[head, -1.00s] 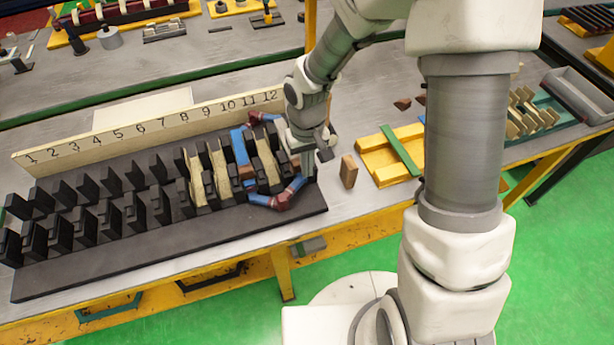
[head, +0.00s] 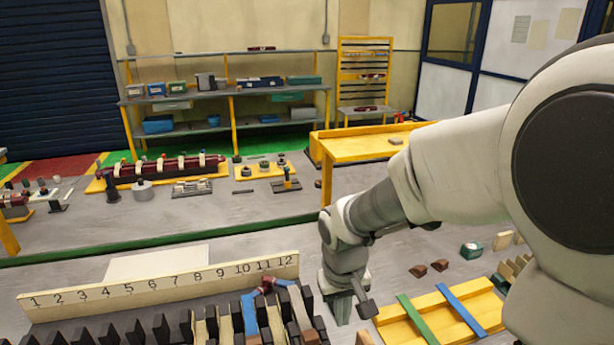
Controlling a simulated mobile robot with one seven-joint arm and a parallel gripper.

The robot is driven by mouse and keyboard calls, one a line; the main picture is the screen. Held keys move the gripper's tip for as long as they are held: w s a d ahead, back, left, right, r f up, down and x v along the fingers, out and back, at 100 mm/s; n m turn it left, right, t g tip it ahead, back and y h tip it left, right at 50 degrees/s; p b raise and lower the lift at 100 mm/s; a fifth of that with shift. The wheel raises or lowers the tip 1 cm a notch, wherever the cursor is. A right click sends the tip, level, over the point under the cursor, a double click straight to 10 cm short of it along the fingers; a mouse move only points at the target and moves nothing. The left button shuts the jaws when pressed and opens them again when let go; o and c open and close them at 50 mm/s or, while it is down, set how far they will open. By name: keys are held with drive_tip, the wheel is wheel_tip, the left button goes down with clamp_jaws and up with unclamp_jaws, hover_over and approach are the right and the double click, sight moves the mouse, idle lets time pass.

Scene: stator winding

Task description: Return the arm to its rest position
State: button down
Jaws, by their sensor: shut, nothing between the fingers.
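My arm comes in from the right, large and close, and bends down to my gripper (head: 343,312). The gripper points down and is shut with nothing held, just right of the numbered strip's 12 end. The black slotted stator block (head: 120,330) is at the bottom left, its front part cut off by the picture edge. A blue coil (head: 250,315) with reddish-brown ends and pale slot liners (head: 200,328) sit in its right-hand slots. The gripper stands apart from the coil, at the block's right end. Its height above the bench is hard to tell.
The strip numbered 1 to 12 (head: 160,290) stands behind the block. A yellow tray (head: 405,325) with green and blue bars lies right of the gripper. Small brown wedges (head: 428,269) lie behind it. A second bench (head: 285,207) with parts and shelves (head: 225,95) stand further back.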

drive_tip(key=s+d+r+m+t, duration=0.1)
drive_tip(key=s+d+r+t, duration=0.1)
drive_tip(key=s+r, duration=0.5)
drive_tip(key=s+d+r+m+t, duration=0.1)
drive_tip(key=s+d+r+t, duration=0.1)
drive_tip(key=s+d+r, duration=0.3)
wheel_tip(320, 180, up, 2)
drive_tip(key=shift+s+d+r+m+y, duration=0.2)
drive_tip(key=shift+s+m+y, duration=0.1)
drive_tip(key=shift+s, duration=0.55)
